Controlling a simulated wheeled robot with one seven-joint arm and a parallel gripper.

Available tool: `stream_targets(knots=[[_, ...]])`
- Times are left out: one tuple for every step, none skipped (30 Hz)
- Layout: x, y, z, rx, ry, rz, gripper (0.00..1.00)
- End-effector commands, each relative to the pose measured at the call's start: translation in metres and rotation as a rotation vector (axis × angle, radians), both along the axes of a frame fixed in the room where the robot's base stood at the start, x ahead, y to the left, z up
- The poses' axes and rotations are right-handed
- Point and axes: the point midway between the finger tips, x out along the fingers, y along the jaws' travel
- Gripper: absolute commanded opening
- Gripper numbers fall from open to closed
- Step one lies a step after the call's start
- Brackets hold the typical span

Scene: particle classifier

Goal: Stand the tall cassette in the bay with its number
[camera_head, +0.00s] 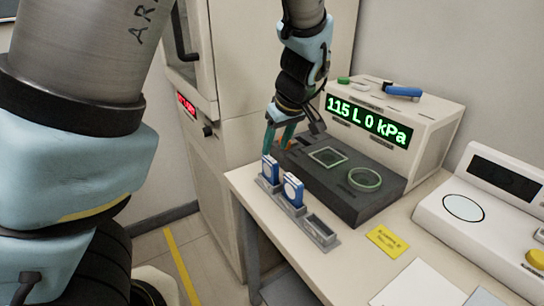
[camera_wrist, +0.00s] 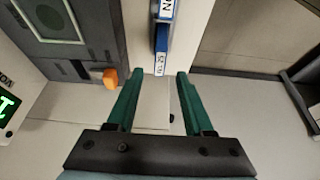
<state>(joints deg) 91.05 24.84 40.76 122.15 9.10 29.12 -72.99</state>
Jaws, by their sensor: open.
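Two blue-and-white cassettes, one at the back (camera_head: 270,170) and one in the middle (camera_head: 293,190), stand upright in a grey rack (camera_head: 332,241) at the table's left edge. The front bay of the rack looks empty. My gripper (camera_head: 278,148) is open and points down near the rack's far end, behind the back cassette. In the wrist view my gripper (camera_wrist: 161,78) has its green fingers apart with nothing held. Blue cassettes with white labels (camera_wrist: 162,40) show beyond the fingertips. The bay numbers cannot be read, and I cannot tell which cassette is tall.
A dark block (camera_head: 370,205) with square and round outlines lies right of the rack, before a unit with a green display (camera_head: 368,121). An orange part (camera_wrist: 110,78) is left of the fingers. A tall cabinet (camera_head: 235,90) stands behind. A white device (camera_head: 480,212) is at right.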

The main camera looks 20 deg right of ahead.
Motion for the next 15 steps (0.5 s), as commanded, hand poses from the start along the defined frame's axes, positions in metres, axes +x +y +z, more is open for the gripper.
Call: stream_targets(knots=[[-0.005,-0.002,0.010,-0.005,-0.001,-0.004,0.52],[-0.007,-0.002,0.015,-0.003,-0.001,-0.005,0.52],[-0.009,-0.003,0.022,-0.005,-0.001,-0.004,0.52],[-0.011,-0.003,0.027,-0.003,-0.001,-0.002,0.52],[-0.013,-0.003,0.031,-0.003,-0.001,-0.002,0.52],[-0.015,-0.004,0.036,-0.003,-0.001,-0.003,0.52],[-0.016,-0.004,0.039,-0.003,-0.001,-0.003,0.52],[-0.017,-0.004,0.042,-0.002,0.000,-0.002,0.52],[-0.018,-0.004,0.045,-0.002,0.000,-0.001,0.52],[-0.019,-0.004,0.047,-0.002,0.000,-0.001,0.52],[-0.020,-0.004,0.049,-0.002,0.000,-0.001,0.52],[-0.020,-0.004,0.050,0.000,-0.001,-0.001,0.52],[-0.020,-0.004,0.051,0.001,-0.001,-0.001,0.52],[-0.020,-0.004,0.051,0.001,-0.001,-0.001,0.52],[-0.020,-0.004,0.051,0.001,-0.001,-0.001,0.52]])
